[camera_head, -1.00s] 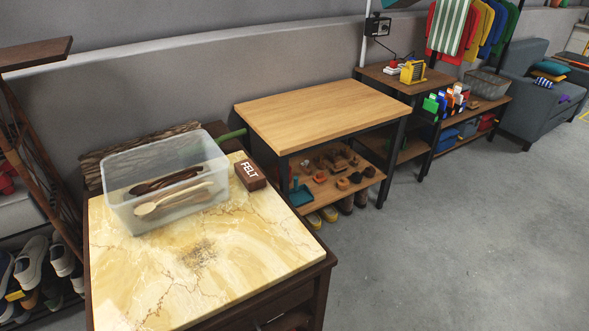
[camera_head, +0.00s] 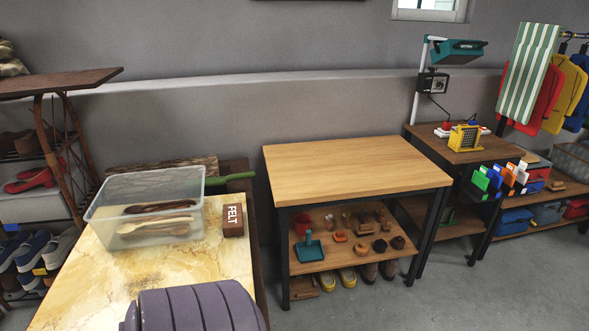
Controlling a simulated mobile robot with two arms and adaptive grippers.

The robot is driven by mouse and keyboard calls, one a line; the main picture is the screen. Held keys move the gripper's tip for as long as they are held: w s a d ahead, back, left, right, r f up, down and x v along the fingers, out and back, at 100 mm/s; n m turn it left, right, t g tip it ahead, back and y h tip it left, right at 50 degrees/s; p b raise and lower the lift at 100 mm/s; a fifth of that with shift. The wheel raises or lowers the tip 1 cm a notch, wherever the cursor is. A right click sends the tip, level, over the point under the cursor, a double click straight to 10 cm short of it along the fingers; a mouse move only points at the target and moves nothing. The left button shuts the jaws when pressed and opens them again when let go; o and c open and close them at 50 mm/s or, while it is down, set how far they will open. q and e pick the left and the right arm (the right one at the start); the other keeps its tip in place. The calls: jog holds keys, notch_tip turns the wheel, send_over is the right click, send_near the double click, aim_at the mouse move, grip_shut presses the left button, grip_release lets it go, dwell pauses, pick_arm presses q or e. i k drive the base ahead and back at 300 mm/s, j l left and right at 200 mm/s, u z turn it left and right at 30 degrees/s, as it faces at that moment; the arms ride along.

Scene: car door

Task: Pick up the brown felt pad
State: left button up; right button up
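A small brown block with white lettering "FELT" (camera_head: 233,220) lies on the marble-topped table (camera_head: 95,279) in the head view, near the table's right edge. It is just right of a clear plastic bin (camera_head: 113,208). Its lettered face is turned toward me. Neither of my grippers shows in this view, so nothing is seen touching the block.
The bin holds wooden spoons (camera_head: 157,228). A dark purple-grey ribbed form (camera_head: 195,308) covers the table's front; I cannot tell what it is. A green handle (camera_head: 232,178) lies behind the block. A bare wooden table (camera_head: 350,163) stands to the right, with floor between.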

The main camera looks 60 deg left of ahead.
aim_at(233, 226)
jog(key=i+l+u, duration=0.1)
jog(key=i, duration=0.35)
jog(key=i+l, duration=0.15)
jog(key=i, duration=0.25)
jog(key=i+u, duration=0.2)
jog(key=u, duration=0.25)
jog(key=i+u, duration=0.25)
jog(key=u, duration=0.2)
jog(key=i+u, duration=0.2)
jog(key=u, duration=0.25)
jog(key=i+l+u, duration=0.2)
jog(key=u, duration=0.25)
